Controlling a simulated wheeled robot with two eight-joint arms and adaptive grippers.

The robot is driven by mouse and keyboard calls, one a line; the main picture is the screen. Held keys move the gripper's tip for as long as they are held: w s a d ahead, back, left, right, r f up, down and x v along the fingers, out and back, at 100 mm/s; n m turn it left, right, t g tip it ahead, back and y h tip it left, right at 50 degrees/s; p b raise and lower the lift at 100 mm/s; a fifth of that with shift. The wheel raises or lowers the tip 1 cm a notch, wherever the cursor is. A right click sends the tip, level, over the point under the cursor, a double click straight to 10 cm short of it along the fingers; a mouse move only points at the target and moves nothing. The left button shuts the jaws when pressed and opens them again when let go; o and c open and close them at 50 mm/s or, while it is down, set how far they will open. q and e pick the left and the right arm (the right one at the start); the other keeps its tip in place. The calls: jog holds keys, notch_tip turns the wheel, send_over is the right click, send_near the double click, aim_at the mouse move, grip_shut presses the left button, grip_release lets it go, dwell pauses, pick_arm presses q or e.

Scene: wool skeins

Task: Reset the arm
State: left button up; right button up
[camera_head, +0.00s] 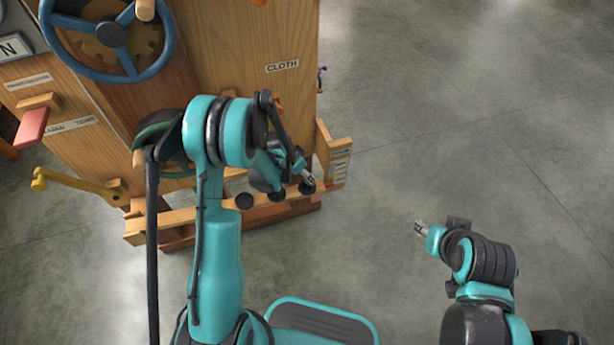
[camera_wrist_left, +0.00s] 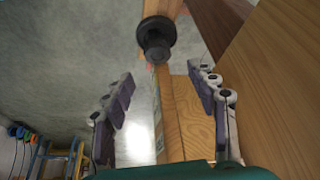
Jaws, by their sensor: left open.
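My left arm reaches from the bottom of the head view to the wooden machine (camera_head: 225,60). My left gripper (camera_head: 308,176) is small there, beside the wooden rail with black knobs (camera_head: 245,201) at the machine's lower front. In the left wrist view my left gripper (camera_wrist_left: 166,88) is open, with its two fingers spread and nothing held between them. A black knob (camera_wrist_left: 155,42) on the wood shows ahead, beyond the fingertips. My right gripper (camera_head: 424,229) is at lower right over bare floor, apart from everything; its jaws are too small to read.
The grey floor (camera_head: 460,110) to the right is clear.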

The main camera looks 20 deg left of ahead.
pick_arm(q)
jog(key=s+r+n, duration=0.1)
jog(key=s+r, duration=0.3)
jog(key=r, duration=0.3)
jog(key=s+r+n+t+y, duration=0.1)
jog(key=s+r, duration=0.3)
jog(key=r, duration=0.3)
jog(key=s+r+n, duration=0.1)
jog(key=s+r, duration=0.2)
jog(key=r, duration=0.4)
jog(key=s+r+n+t+y, duration=0.1)
jog(key=s+r+n+t, duration=0.1)
jog(key=s, duration=1.1)
notch_tip(320, 180, up, 3)
jog(key=shift+d+f+n+y, duration=0.2)
jog(key=shift+d+n+y, duration=0.15)
jog(key=shift+n, duration=0.45)
jog(key=shift+s, duration=0.1)
